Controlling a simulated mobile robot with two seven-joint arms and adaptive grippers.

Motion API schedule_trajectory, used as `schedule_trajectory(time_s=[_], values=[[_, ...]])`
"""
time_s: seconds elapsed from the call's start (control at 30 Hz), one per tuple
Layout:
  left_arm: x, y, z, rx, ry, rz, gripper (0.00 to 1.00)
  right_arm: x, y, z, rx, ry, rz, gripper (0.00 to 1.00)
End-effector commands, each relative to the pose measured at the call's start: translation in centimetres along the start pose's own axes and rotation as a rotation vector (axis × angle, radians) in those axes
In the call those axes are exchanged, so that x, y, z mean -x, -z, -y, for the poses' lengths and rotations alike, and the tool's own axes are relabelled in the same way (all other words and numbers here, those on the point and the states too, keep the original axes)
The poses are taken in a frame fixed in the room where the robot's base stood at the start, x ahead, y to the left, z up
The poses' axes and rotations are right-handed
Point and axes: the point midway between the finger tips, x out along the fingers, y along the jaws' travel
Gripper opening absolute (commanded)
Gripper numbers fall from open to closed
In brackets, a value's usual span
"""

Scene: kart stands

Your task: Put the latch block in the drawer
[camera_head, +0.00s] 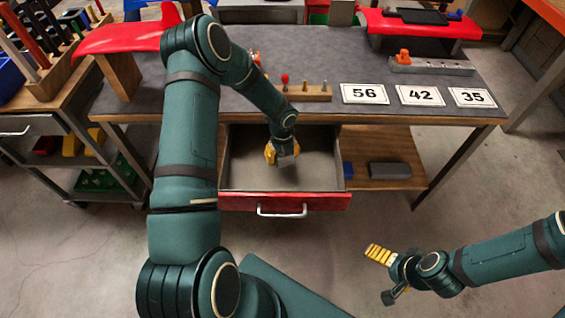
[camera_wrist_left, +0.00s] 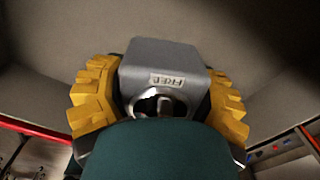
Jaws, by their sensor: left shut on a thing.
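The drawer (camera_head: 237,203) under the workbench is pulled open, with a red front and a silver handle. My left gripper (camera_head: 284,152) reaches down into the open drawer, within its walls. In the left wrist view its yellow fingers (camera_wrist_left: 158,98) are shut on the latch block (camera_wrist_left: 172,58), a grey block with a label reading FREE and a round opening. The drawer floor (camera_wrist_left: 60,35) shows behind the block. I cannot tell whether the block touches the floor. My right gripper (camera_head: 381,255) hangs apart at the lower right, away from the drawer; its finger gap is not clear.
The workbench top (camera_head: 300,60) carries number cards 56 (camera_head: 364,94), 42 (camera_head: 420,96) and 35 (camera_head: 472,97), and a wooden peg block (camera_head: 308,95). A lower shelf (camera_head: 380,150) holds a grey box (camera_head: 389,170). A tool cart (camera_head: 60,160) stands at left. The floor in front is clear.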

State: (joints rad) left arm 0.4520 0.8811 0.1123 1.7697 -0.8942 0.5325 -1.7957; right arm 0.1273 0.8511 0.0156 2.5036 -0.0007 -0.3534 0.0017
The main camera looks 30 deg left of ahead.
Motion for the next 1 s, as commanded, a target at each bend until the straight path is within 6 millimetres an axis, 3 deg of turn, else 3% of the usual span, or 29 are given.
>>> schedule_trajectory(time_s=[0.4,0.83,0.87,0.9,0.93,1.0], values=[[-4.3,0.0,0.0,0.001,0.0,0.0,0.22,-1.1,0.1,-0.4,0.001,0.0,-0.006,1.0],[-5.0,0.0,0.0,0.001,0.0,0.001,0.22,-1.4,0.2,-0.5,0.001,0.0,-0.007,1.0],[-4.9,0.0,0.0,0.001,0.0,0.001,0.78,-1.4,0.2,-0.5,0.001,0.0,-0.007,1.0],[-4.8,0.0,0.0,0.001,0.0,0.001,0.92,-1.3,0.2,-0.5,0.001,0.0,-0.007,1.0],[-4.8,0.0,0.0,0.001,0.0,0.001,1.0,-1.3,0.2,-0.5,0.001,0.0,-0.007,1.0],[-4.8,0.0,0.0,0.001,0.0,0.001,1.0,-1.3,0.2,-0.5,0.001,0.0,-0.008,1.0]])
